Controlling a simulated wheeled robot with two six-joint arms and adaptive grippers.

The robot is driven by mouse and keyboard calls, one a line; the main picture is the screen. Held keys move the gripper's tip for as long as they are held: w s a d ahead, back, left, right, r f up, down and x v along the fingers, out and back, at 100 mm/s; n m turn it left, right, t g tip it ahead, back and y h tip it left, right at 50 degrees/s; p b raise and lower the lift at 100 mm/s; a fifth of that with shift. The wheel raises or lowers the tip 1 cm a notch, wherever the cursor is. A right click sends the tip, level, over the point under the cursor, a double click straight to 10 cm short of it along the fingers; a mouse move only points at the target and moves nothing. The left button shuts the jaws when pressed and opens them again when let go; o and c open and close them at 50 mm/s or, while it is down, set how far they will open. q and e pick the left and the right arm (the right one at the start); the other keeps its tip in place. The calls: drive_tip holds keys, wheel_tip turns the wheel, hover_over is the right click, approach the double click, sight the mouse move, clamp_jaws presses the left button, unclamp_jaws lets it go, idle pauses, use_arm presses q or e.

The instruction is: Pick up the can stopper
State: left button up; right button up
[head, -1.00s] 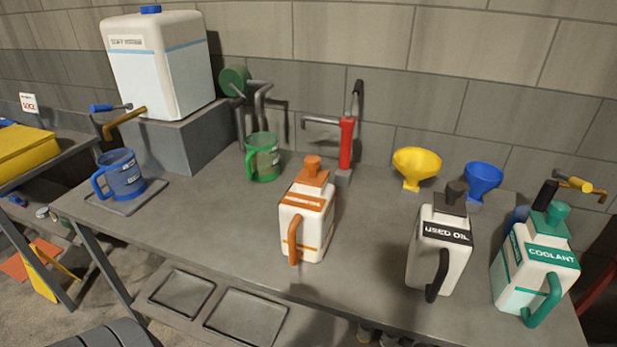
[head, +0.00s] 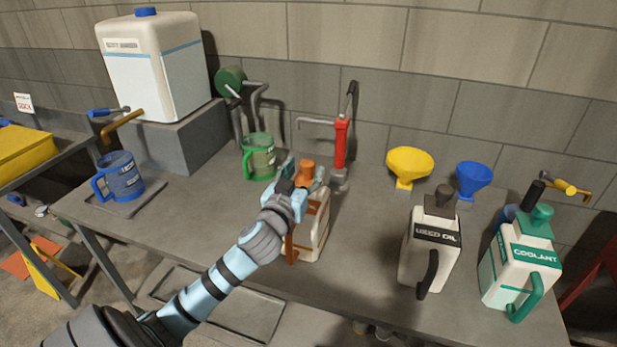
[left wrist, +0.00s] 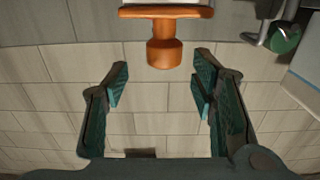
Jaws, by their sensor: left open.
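The can stopper is an orange knob on top of a white can. In the head view the stopper (head: 306,172) shows just beyond my left gripper (head: 303,180), and the can (head: 316,228) stands upright on the bench, partly hidden by my arm. In the left wrist view the stopper (left wrist: 164,50) is at the top centre, ahead of and between the lines of the two fingers. My left gripper (left wrist: 158,88) is open and empty, its fingers spread wider than the knob. My right gripper is not in view.
A green mug (head: 258,158) stands close left of the can. A red hand pump (head: 340,145) is behind it. A used-oil can (head: 432,245) and a coolant can (head: 520,260) stand at the right. Yellow (head: 410,163) and blue (head: 473,178) funnels are near the wall.

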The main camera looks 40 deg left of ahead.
use_arm(q)
drive_tip(key=x, duration=0.4)
drive_tip(key=shift+a+r+p, duration=0.1)
drive_tip(key=shift+a+p, duration=0.15)
drive_tip(key=shift+p, duration=0.05)
drive_tip(key=shift+w, duration=0.2)
clamp_jaws()
wheel_tip(320, 180, up, 20)
drive_tip(key=p, duration=0.3)
drive_tip(key=c, duration=0.8)
unclamp_jaws()
clamp_jaws()
wheel_tip(320, 180, up, 5)
drive_tip(key=p, duration=0.5)
hover_over(305, 166)
drive_tip(key=w, duration=0.2)
drive_tip(key=shift+s+a, duration=0.1)
drive_tip(key=shift+a, duration=0.2)
